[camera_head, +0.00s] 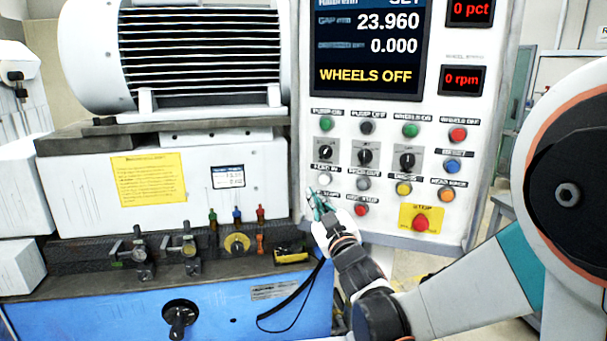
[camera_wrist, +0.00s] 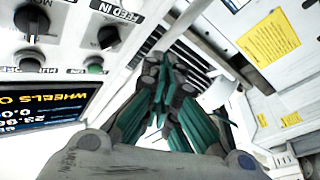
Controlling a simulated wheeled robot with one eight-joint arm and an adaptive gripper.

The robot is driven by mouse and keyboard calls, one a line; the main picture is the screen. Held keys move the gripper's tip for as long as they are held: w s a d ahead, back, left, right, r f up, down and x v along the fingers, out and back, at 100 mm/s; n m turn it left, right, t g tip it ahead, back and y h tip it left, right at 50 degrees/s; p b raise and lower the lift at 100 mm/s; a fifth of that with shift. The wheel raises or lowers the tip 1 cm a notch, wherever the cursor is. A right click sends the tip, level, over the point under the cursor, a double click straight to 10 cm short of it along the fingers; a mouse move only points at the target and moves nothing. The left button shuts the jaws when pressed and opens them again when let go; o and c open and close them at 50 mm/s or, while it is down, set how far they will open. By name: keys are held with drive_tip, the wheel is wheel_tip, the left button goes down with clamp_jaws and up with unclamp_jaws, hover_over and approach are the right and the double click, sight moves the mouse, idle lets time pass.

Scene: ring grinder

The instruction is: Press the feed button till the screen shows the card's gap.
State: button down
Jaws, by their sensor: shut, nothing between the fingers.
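The feed button is the white one (camera_head: 324,179) under the FEED IN label on the control panel; it lies outside the wrist view, where its label (camera_wrist: 115,12) shows at the top. The screen (camera_head: 367,45) reads GAP 23.960, a second value 0.000, and WHEELS OFF. A small white card (camera_head: 228,177) is on the machine front; its figures are too small to read surely. My gripper (camera_head: 313,196) is shut and empty, its teal fingertips just below and left of the white button. Contact cannot be told. The shut fingers also show in the wrist view (camera_wrist: 158,68).
Other buttons and knobs crowd the panel, including a grey button (camera_head: 363,183) beside the feed button, an orange-red one (camera_head: 361,209) below, and a red stop button (camera_head: 421,222) on yellow. A yellow notice (camera_head: 148,179) and clamps (camera_head: 140,252) are to the left.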

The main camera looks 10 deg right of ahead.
sight(322, 183)
drive_tip(key=shift+w+a+r+n+t+y, duration=0.1)
drive_tip(key=shift+a+r+n+t+y, duration=0.05)
drive_tip(key=shift+a+n+y, duration=0.25)
drive_tip(key=shift+w+a+r+n+t+y, duration=0.1)
drive_tip(key=shift+a+n+t+y, duration=0.05)
drive_tip(key=shift+a+n+y, duration=0.2)
drive_tip(key=shift+d, duration=0.1)
drive_tip(key=shift+w+d+p, duration=0.1)
drive_tip(key=shift+w+d, duration=0.65)
drive_tip(key=shift+w, duration=0.5)
drive_tip(key=shift+w+d+p, duration=0.1)
drive_tip(key=shift+w+d, duration=0.65)
drive_tip(key=shift+w, duration=0.55)
drive_tip(key=shift+w+d+p, duration=0.1)
drive_tip(key=shift+w+d, duration=0.65)
drive_tip(key=shift+w, duration=0.5)
drive_tip(key=shift+w+d, duration=0.25)
drive_tip(key=shift+w, duration=0.1)
